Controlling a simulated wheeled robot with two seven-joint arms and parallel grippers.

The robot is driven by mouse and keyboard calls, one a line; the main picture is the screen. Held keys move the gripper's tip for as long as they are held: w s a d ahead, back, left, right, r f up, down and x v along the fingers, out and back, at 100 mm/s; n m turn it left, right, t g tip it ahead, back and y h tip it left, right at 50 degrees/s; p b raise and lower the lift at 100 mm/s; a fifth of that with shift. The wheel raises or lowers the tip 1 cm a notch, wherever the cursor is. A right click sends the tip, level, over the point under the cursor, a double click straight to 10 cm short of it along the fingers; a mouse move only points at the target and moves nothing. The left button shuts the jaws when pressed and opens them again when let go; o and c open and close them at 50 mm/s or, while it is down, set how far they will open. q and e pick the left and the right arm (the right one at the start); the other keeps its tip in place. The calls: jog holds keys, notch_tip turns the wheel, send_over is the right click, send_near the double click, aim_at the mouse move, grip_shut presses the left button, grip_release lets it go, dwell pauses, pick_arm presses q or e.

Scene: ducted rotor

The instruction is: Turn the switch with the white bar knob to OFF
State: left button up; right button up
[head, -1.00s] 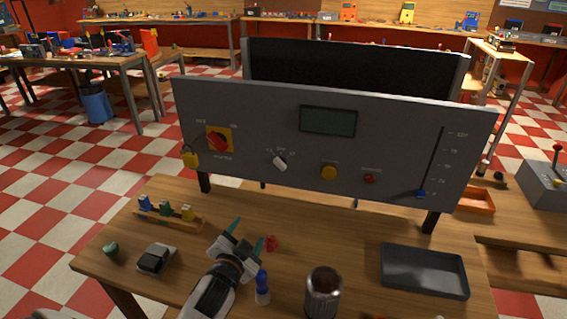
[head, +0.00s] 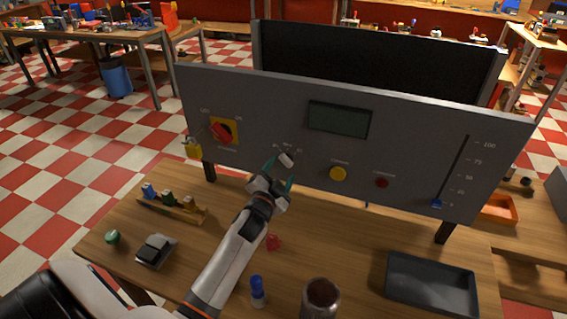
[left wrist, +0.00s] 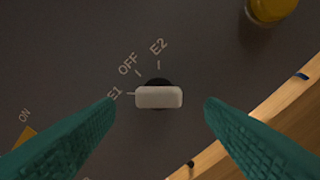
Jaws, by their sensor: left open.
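The switch with the white bar knob (head: 287,159) is on the grey panel (head: 400,150), below the display. My left gripper (head: 280,173) is open in front of the knob. In the left wrist view its teal fingers (left wrist: 160,106) stand one on each side of the bar, with gaps at both ends. My right gripper is out of view.
The panel also carries a red rotary switch (head: 222,131) with a yellow padlock (head: 192,149), a yellow button (head: 338,174), a red button (head: 382,183) and a blue slider (head: 437,203). A black tray (head: 432,284) and several small items stand on the bench below.

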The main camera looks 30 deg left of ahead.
aim_at(285, 163)
pick_arm(q)
jog(key=shift+x, duration=1.5)
jog(key=c, duration=1)
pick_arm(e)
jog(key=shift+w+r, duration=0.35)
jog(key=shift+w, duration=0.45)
pick_arm(q)
jog(key=m, duration=0.8)
jog(key=shift+m+b, duration=0.3)
jog(key=shift+b, duration=0.05)
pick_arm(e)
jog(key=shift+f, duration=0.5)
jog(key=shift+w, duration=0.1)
